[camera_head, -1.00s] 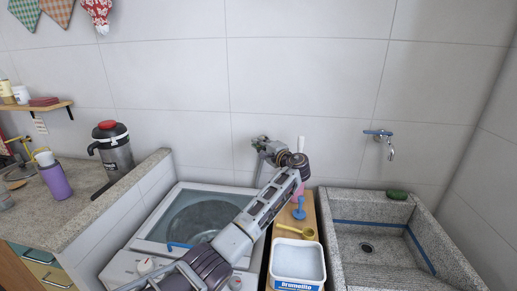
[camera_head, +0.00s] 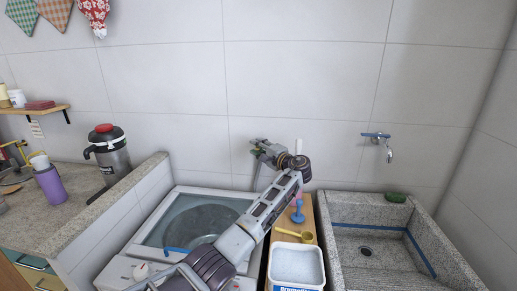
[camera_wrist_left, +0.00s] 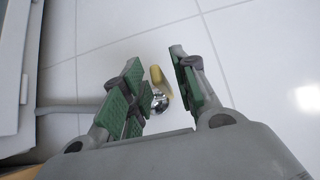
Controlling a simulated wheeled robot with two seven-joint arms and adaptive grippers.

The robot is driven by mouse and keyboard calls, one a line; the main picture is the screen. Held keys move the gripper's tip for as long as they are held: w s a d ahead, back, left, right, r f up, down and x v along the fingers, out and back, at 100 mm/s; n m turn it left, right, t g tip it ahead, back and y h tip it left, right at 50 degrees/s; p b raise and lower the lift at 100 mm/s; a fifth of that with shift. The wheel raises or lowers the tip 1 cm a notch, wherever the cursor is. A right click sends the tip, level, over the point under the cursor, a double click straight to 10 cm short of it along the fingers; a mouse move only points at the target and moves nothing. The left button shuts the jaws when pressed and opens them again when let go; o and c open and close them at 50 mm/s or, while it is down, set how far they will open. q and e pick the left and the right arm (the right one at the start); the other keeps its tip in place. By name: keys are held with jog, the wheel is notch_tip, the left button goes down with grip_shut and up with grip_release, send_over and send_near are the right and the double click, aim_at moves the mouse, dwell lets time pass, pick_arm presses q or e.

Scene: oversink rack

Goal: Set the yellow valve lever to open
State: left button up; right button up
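The yellow valve lever (camera_wrist_left: 159,80) shows in the left wrist view, standing out from a round chrome valve (camera_wrist_left: 160,101) at the white tiled wall. My left gripper (camera_wrist_left: 156,62) is open, with its green-padded fingers on either side of the lever. Narrow gaps show between the lever and both fingers, so it does not look gripped. In the head view my left gripper (camera_head: 260,147) is at the wall above the washing machine and hides the valve and lever. My right gripper is in neither view.
A washing machine (camera_head: 151,247) stands below my left arm. To its right, a wooden stand (camera_head: 307,226) holds a blue plunger-shaped thing, a yellow scoop and a white tub (camera_head: 297,264). A blue-handled tap (camera_head: 377,136) is above the stone sink (camera_head: 350,212). The wall above is clear.

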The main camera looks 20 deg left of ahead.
pick_arm(q)
jog(key=shift+r, duration=0.1)
jog(key=v, duration=1.2)
dwell(0.6)
